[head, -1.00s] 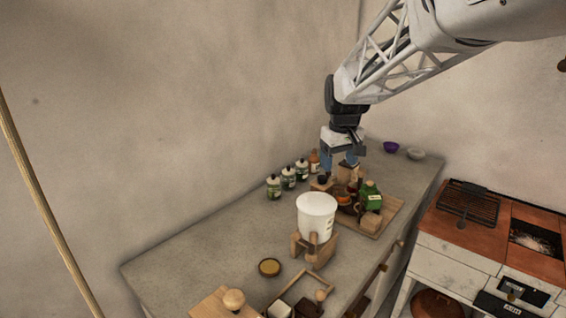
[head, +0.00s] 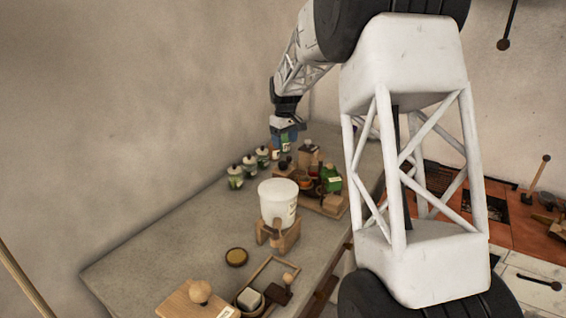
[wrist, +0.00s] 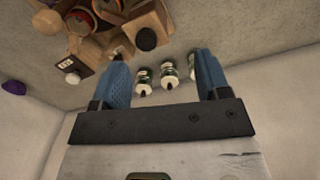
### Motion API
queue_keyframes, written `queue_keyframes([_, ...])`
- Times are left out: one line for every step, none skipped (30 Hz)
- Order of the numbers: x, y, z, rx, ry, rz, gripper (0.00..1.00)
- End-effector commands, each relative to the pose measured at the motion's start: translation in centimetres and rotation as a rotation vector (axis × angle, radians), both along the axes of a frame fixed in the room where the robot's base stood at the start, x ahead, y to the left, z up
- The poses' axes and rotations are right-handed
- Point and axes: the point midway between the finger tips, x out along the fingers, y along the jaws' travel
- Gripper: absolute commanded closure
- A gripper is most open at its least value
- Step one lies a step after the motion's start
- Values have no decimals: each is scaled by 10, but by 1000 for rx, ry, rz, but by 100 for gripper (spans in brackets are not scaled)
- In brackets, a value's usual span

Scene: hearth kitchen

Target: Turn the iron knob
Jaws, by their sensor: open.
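A dark round knob (wrist: 146,39) on a pale wooden block shows in the wrist view, just beyond the left fingertip. It looks like the iron knob, but I cannot be certain of its material. In the head view it is small, on the wooden block (head: 283,168) by the tray's left edge. The knob is apart from the fingers.
Several white-capped bottles (head: 249,164) stand along the wall. A wooden tray (head: 325,210) holds blocks and a green bottle (head: 331,180). A white bucket (head: 278,200) stands nearer on a wooden stand. My arm hides part of the stove (head: 525,215).

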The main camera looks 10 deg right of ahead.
Motion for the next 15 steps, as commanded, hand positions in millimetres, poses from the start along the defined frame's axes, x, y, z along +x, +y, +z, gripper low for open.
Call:
queue_keyframes([12,-2,-9,0,6,9,31])
queue_keyframes([18,-2,-13,0,9,15,31])
queue_keyframes([25,-3,-18,0,11,23,31])
queue_keyframes([30,-4,-22,1,14,29,31])
queue_keyframes([35,-5,-26,1,15,34,31])
queue_keyframes([40,-5,-30,1,17,40,31])
queue_keyframes([44,-6,-33,1,19,44,31])
queue_keyframes([48,-6,-36,1,20,47,31])
queue_keyframes([52,-7,-38,1,21,52,31])
queue_keyframes([54,-7,-40,1,22,55,31])
queue_keyframes([56,-7,-42,1,24,58,31])
queue_keyframes([58,-8,-44,2,24,60,31])
queue_keyframes([59,-8,-45,2,25,61,31])
queue_keyframes([60,-8,-45,1,25,62,31])
queue_keyframes([61,-8,-46,1,25,63,31])
